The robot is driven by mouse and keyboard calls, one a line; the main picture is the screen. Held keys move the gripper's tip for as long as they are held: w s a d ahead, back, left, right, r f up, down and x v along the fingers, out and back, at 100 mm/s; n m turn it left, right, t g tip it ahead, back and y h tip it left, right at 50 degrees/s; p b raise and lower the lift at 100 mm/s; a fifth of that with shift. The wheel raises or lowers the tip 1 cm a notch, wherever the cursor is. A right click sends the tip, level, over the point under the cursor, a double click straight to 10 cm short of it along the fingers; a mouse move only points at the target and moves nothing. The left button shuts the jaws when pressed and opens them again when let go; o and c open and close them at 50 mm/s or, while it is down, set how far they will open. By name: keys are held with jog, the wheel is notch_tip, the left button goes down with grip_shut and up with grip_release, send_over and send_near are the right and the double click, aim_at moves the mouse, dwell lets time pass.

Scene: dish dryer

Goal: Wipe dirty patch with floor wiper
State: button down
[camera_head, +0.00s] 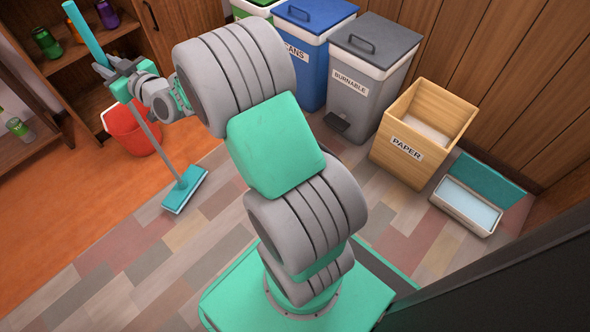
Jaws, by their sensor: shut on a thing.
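The floor wiper has a teal upper handle (86,32), a grey lower shaft and a flat teal head (185,191). It leans, with its head low at the floor near the border between orange floor and tiles. I cannot tell whether the head touches the floor. My gripper (122,78) is shut on the wiper's shaft, below the teal upper handle, at the upper left. I cannot make out a distinct dirty patch; my arm and base hide part of the floor.
A red bucket (131,130) stands behind the wiper shaft. Shelves with jars (47,43) are at the upper left. A blue bin (314,55), a grey burnable bin (368,80), a wooden paper box (427,125) and a tray (467,207) line the wall. Floor at lower left is clear.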

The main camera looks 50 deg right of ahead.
aim_at(97, 47)
jog(key=shift+d+r+p, duration=0.1)
jog(key=shift+r+p, duration=1.05)
jog(key=shift+r, duration=1.4)
